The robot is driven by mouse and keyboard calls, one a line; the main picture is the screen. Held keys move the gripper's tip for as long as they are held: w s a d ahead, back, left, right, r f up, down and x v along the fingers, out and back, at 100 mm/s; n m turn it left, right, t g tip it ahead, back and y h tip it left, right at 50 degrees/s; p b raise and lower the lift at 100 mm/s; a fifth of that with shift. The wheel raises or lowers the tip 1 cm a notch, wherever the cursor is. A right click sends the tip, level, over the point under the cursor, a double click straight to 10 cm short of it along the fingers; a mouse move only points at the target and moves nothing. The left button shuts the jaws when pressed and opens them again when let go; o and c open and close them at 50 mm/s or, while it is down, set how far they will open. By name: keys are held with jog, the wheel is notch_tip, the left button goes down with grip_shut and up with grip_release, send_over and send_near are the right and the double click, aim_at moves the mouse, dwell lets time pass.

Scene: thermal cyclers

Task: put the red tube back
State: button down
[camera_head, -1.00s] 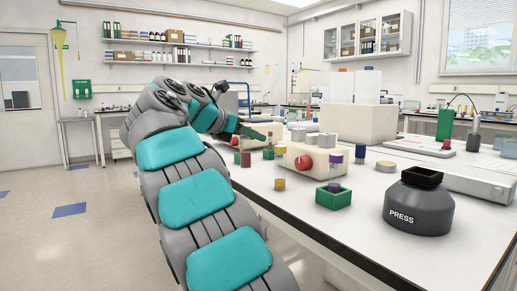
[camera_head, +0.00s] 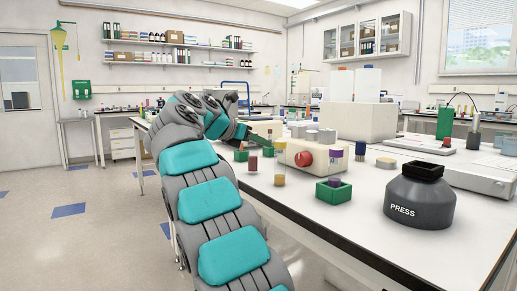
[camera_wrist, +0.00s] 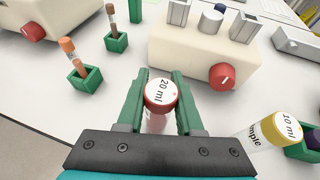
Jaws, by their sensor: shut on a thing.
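In the head view a tube with red contents (camera_head: 253,163) shows just below my gripper (camera_head: 262,139), in front of the beige device. Its lower end is hard to judge against the bench.
A yellow-capped tube (camera_wrist: 268,135) marked "10 ml" stands close on the right. A purple-capped tube sits in a green holder (camera_head: 341,192) beyond it. A beige device (camera_wrist: 185,50) with a red knob stands just ahead.

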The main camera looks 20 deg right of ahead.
jog(key=shift+f, duration=0.3)
jog(key=shift+r, duration=0.1)
jog(key=c, duration=0.6)
grip_release()
jog(key=shift+o, duration=0.2)
jog(key=p+v, duration=0.2)
jog(key=v, duration=1)
jog(key=shift+p, duration=0.3)
jog(key=shift+s+a, duration=0.1)
